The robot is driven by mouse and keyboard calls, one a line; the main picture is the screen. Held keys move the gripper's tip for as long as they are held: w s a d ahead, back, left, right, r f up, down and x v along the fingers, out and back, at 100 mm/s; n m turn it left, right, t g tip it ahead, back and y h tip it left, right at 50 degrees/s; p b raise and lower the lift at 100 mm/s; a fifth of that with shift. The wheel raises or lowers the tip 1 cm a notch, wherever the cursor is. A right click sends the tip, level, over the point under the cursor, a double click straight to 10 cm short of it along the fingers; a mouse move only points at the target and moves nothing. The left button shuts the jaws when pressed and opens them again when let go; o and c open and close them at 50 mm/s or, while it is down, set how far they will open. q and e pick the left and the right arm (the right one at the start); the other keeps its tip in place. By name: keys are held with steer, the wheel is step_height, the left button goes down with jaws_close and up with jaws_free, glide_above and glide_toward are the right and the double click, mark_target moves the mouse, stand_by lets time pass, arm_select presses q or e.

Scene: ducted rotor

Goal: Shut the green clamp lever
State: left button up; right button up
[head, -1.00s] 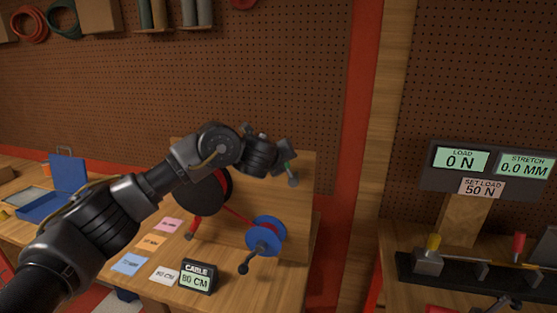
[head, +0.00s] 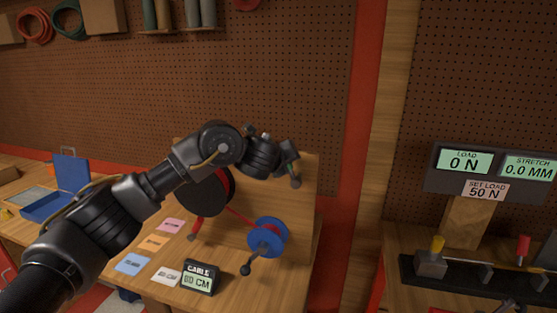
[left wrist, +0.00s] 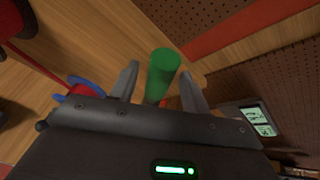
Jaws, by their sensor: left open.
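The green clamp lever shows in the left wrist view as a thick green handle (left wrist: 162,72) standing between the two fingers. My left gripper (left wrist: 158,88) is open, with one finger on each side of the handle; contact is not clear. In the head view my left gripper (head: 291,153) is at the upper right of the wooden board (head: 303,215), over the lever, and hides most of it. My right gripper is not in view.
A dark reel (head: 222,190) and a blue spool with a crank (head: 267,237) sit before the board, left of and below the gripper. A cable display (head: 199,279) and coloured cards lie on the bench. A load tester (head: 490,172) stands at the right.

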arm_select(q)
steer(key=v, duration=1)
steer(key=shift+b, duration=0.35)
